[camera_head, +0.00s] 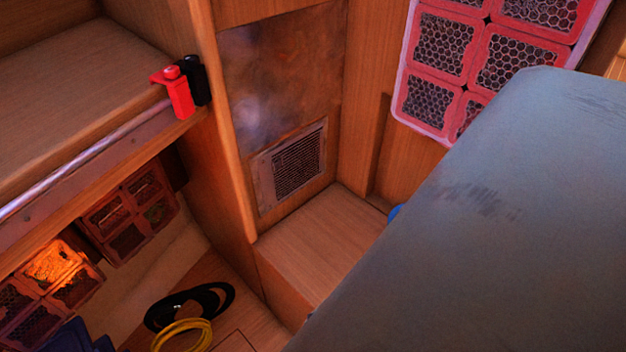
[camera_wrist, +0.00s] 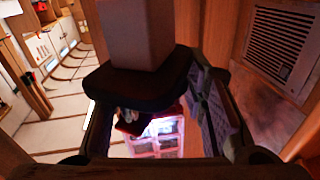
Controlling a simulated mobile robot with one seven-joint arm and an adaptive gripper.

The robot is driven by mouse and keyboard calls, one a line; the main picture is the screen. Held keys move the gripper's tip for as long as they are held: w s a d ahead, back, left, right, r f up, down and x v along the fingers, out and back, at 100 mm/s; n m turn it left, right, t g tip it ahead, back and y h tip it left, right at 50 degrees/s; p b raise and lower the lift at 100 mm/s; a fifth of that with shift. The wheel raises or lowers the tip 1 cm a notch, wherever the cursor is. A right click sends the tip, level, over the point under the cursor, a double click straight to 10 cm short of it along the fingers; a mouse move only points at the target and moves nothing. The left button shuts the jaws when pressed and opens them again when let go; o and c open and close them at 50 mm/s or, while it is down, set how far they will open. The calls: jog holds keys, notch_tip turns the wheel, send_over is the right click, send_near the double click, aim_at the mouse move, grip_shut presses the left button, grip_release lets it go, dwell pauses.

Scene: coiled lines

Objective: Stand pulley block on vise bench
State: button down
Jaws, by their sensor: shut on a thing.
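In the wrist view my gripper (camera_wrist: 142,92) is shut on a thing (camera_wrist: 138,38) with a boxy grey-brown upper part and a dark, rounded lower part. It is likely the pulley block, but I see no wheel on it. The fingers lie to its left and right. Neither my gripper nor the held thing can be made out in the head view. No vise can be made out for certain. A wooden bench top (camera_head: 70,85) at the upper left of the head view may be the vise bench. A small red thing (camera_head: 178,92) and a black one (camera_head: 197,80) sit at its corner.
Below the bench hang reddish mesh-fronted crates (camera_head: 128,215). A black coil (camera_head: 218,292) and a yellow coil (camera_head: 183,336) lie on the floor. A low wooden box step (camera_head: 325,235) stands under a vent (camera_head: 292,168). A large grey surface blocks the right side.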

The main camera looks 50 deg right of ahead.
jog(key=w+d+p, duration=0.1)
jog(key=w+d, duration=0.2)
jog(key=w+d+f+p, duration=0.1)
jog(key=w+d, duration=0.2)
jog(key=w, duration=0.1)
jog(key=w+d, duration=0.3)
jog(key=shift+w+d+f+p, duration=0.15)
jog(key=shift+d+f+p, duration=0.15)
jog(key=shift+f+p, duration=0.1)
jog(key=shift+f, duration=1.45)
jog(key=shift+f, duration=0.15)
jog(key=c, duration=0.9)
grip_release()
jog(key=shift+c, duration=0.2)
